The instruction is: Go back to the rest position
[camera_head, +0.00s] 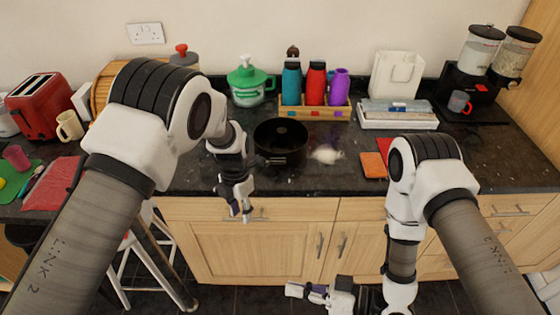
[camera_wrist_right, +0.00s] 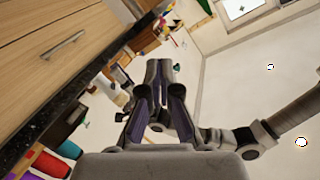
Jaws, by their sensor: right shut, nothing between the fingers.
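My left gripper (camera_head: 241,211) hangs fingers-down just in front of the counter's front edge, left of the black pot (camera_head: 280,141). Its fingers are small in the picture, and I cannot tell how far apart they are; I see no object in them. My right gripper (camera_head: 293,290) is low in front of the cabinets, well below the counter top, pointing left. In the right wrist view its fingers (camera_wrist_right: 160,98) are shut with nothing between them.
The dark counter (camera_head: 345,183) holds a wooden rack (camera_head: 318,112) with several bottles, a green-lidded jar (camera_head: 248,88), a red toaster (camera_head: 42,106) and an orange sponge (camera_head: 373,165). Wooden cabinets (camera_head: 255,250) stand below. A white stool (camera_head: 122,265) is at the lower left.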

